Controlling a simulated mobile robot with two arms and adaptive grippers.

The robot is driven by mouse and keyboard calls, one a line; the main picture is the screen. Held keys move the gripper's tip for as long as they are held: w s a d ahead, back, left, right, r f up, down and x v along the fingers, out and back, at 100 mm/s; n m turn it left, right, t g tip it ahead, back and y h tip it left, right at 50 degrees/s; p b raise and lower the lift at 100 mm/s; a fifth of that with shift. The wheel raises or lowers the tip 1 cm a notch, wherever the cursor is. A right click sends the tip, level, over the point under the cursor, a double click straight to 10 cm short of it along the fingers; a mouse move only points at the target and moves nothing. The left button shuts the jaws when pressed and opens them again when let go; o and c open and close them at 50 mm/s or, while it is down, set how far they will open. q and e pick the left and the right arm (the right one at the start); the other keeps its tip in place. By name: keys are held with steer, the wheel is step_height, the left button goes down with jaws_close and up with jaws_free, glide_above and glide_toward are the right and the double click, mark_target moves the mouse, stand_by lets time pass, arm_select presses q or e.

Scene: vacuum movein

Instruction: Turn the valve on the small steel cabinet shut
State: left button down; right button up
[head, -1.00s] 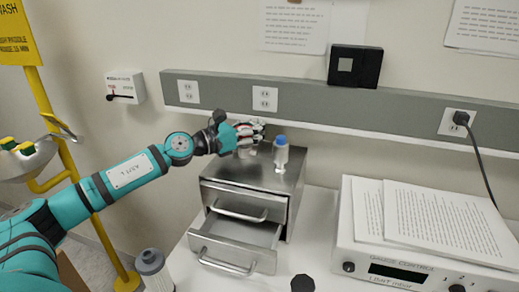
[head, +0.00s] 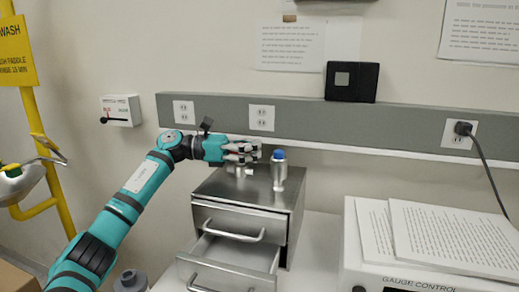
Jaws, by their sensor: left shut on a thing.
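The small steel cabinet (head: 250,188) stands on the white bench against the wall, with its lower drawer (head: 233,262) pulled out. My left gripper (head: 252,151) reaches in from the left just above the cabinet top. Its fingers are shut on the valve (head: 240,171), a small metal fitting on the cabinet top. The fingers hide most of the valve, so I cannot tell how far it is turned. A metal cylinder with a blue top (head: 279,172) stands upright on the cabinet, just right of the fingertips. My right gripper is not in view.
A gauge control box (head: 362,266) with printed sheets (head: 455,237) on it sits to the right. A grey rail with sockets (head: 320,122) runs along the wall behind the cabinet. A yellow post (head: 35,115) stands at the left.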

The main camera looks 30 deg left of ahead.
arm_select(q)
steer(key=shift+a+g, duration=0.2)
steer(key=shift+g, duration=0.1)
steer(key=c, duration=0.8)
jaws_free()
steer(key=shift+s+a, duration=0.15)
steer(key=shift+a, duration=0.15)
steer(key=shift+c, duration=0.2)
steer(key=shift+d, duration=0.15)
steer(key=v, duration=1.2)
steer(key=shift+f, duration=0.1)
